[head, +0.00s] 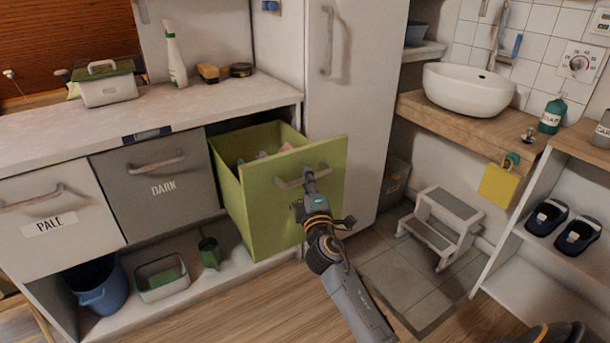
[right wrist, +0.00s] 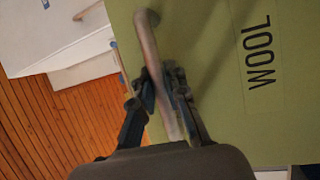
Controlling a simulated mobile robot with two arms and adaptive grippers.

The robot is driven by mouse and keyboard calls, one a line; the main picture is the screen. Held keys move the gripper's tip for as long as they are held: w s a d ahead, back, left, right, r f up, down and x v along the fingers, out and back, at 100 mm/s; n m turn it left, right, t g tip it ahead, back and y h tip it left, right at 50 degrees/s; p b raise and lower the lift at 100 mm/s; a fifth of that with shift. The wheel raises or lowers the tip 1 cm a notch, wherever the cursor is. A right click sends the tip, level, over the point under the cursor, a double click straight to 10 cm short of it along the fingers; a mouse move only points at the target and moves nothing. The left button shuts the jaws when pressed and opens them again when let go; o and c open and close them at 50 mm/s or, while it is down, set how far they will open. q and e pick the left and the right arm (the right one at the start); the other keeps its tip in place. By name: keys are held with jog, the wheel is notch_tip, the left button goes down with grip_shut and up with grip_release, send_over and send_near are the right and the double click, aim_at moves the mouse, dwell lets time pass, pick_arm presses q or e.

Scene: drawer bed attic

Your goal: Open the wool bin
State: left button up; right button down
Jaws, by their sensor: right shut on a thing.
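The wool bin (head: 270,210) is a green drawer under the counter, pulled well out, with cloth items (head: 262,155) inside. Its front carries a metal bar handle (head: 290,183); the label is mostly hidden behind my arm in the head view. My right gripper (head: 311,178) is at this handle. In the right wrist view, its two fingers (right wrist: 172,88) close around the handle (right wrist: 148,40), beside the word WOOL on the green front (right wrist: 225,60). My left gripper is not in view.
The grey DARK bin (head: 160,205) and white PALE bin (head: 50,240) are shut to the left. A blue bucket (head: 98,290) and a tub (head: 163,283) stand below. A step stool (head: 440,225) stands to the right. The tall white cabinet (head: 365,90) adjoins the wool bin.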

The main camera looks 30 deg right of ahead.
jog(key=shift+s, duration=0.3)
jog(key=c, duration=1.3)
grip_release()
jog(key=shift+c, duration=0.2)
jog(key=v, duration=1.2)
